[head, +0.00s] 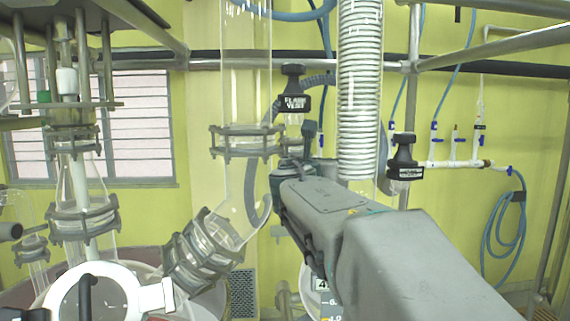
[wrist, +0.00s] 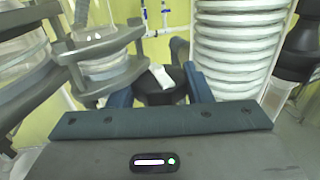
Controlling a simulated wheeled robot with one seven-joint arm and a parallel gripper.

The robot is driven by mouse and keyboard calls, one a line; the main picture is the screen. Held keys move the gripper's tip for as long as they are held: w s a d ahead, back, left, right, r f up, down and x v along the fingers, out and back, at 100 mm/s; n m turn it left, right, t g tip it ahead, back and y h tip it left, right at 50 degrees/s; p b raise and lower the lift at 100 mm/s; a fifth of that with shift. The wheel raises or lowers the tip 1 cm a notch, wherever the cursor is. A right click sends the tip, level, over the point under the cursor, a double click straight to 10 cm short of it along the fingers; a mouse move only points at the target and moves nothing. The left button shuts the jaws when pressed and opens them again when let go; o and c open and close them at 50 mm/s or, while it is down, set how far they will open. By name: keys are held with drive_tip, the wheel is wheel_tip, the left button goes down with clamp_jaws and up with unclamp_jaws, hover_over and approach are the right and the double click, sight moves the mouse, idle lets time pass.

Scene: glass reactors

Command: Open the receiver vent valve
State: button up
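Two black-knobbed vent valves show in the head view. The left one (head: 293,103) has a label reading "FLASH VENT" and stands between the flanged glass column and the coil condenser. The right one (head: 405,172) stands right of the condenser; its label is too small to read. My gripper (head: 312,140) is just below and in front of the flash vent valve, left of the right-hand valve. In the wrist view its two fingers (wrist: 160,92) are apart. A black part with a white tag (wrist: 163,77) shows between or beyond them; contact cannot be told. A dark knob (wrist: 300,45) shows at far right.
The coil condenser (head: 360,90) rises close beside my gripper, and the glass column with its flange (head: 245,141) stands to the left. Metal rails cross the back. Blue hoses (head: 505,230) and small taps hang on the yellow wall at right. Glass vessels fill the left.

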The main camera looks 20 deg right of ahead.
drive_tip(key=shift+y, duration=0.3)
drive_tip(key=n+t+y+b, duration=0.1)
drive_tip(key=n+y, duration=0.1)
drive_tip(key=y, duration=0.1)
drive_tip(key=n+t+y+b, duration=0.1)
drive_tip(key=n+y+b, duration=0.1)
drive_tip(key=y, duration=0.1)
drive_tip(key=shift+n+t, duration=0.3)
drive_tip(key=shift+t, duration=0.1)
drive_tip(key=shift+n+y+b, duration=0.55)
drive_tip(key=shift+n+y, duration=1.35)
drive_tip(key=shift+y, duration=0.9)
drive_tip(key=o, duration=0.8)
drive_tip(key=shift+c, duration=0.2)
